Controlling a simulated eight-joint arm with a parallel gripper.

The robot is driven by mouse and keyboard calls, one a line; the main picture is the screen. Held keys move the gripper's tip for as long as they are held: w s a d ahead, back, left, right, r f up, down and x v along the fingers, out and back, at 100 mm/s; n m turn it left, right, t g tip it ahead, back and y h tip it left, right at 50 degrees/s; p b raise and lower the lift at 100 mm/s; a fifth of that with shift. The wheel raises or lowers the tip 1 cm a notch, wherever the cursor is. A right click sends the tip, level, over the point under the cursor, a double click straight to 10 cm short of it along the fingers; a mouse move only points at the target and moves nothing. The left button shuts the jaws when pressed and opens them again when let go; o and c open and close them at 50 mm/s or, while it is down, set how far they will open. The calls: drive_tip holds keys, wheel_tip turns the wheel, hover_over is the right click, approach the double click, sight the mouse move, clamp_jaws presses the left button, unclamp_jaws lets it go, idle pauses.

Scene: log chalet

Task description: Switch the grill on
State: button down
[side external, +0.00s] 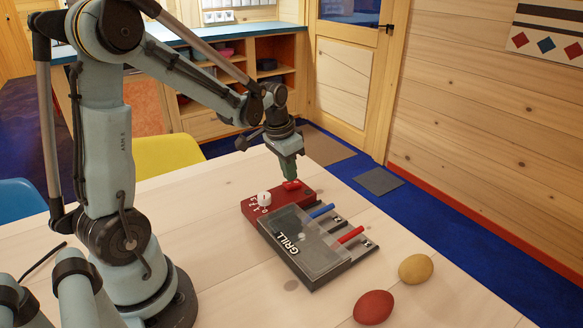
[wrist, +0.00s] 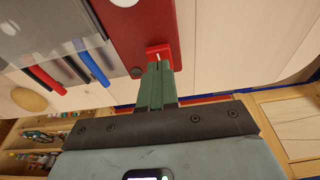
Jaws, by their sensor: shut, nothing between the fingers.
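The grill (side external: 305,248) stands on the wooden table, with a dark body, a clear grey lid marked GRILL and a red control panel (side external: 250,205) at its far end. The panel carries a white dial (side external: 264,199) and a red rocker switch (side external: 291,185). My gripper (side external: 290,177) points down with its green fingers shut and empty, the tips right at the switch. In the wrist view the fingertips (wrist: 158,66) meet the edge of the red switch (wrist: 158,51), which has a white mark. Whether they touch or press it, I cannot tell.
A blue handle (side external: 321,211) and a red handle (side external: 350,235) stick out from the grill's right side. A yellow egg-shaped object (side external: 416,268) and a red-brown one (side external: 373,307) lie at the front right. Yellow (side external: 168,154) and blue (side external: 20,198) chairs stand at the table edge.

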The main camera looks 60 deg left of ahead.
drive_tip(key=shift+f, duration=0.65)
idle(0.3)
drive_tip(key=shift+r, duration=0.15)
drive_tip(key=shift+r, duration=0.5)
idle(0.4)
drive_tip(key=shift+r, duration=2.55)
drive_tip(key=shift+s+d+r, duration=0.1)
drive_tip(key=shift+d+r, duration=0.05)
drive_tip(key=shift+d, duration=0.2)
drive_tip(key=s+d+r+t, duration=0.2)
drive_tip(key=s+d+t, duration=0.3)
drive_tip(key=s+d, duration=0.3)
drive_tip(key=d, duration=0.4)
drive_tip(key=shift+d, duration=0.4)
